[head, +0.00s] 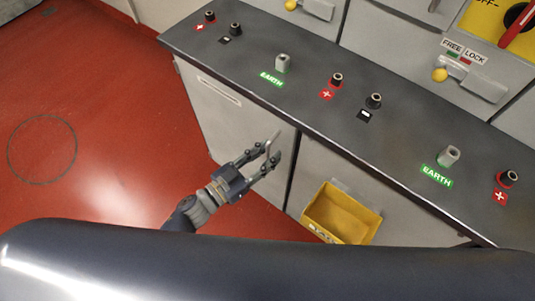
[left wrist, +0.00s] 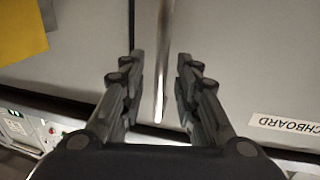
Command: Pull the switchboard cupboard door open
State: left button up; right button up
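The switchboard cupboard door (head: 225,118) is a light grey panel under the dark counter, with a label strip near its top. It looks shut, flush with the front. Part of its label shows upside down in the left wrist view (left wrist: 288,128). A thin metal bar handle (head: 273,140) stands near its right edge. My left gripper (head: 268,155) is at the handle, fingers open. In the left wrist view the handle (left wrist: 162,75) runs between the two fingers (left wrist: 160,65), with a gap visible on each side. My right gripper is not in view.
The dark counter (head: 310,125) above carries red and black terminals and grey earth posts. A yellow bin (head: 340,215) hangs on the front right of the door. Red floor (head: 110,100) is clear to the left. My own dark body part covers the bottom.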

pick_arm(q)
jog(key=shift+w+d, duration=0.2)
jog(key=shift+d, duration=0.05)
grip_shut()
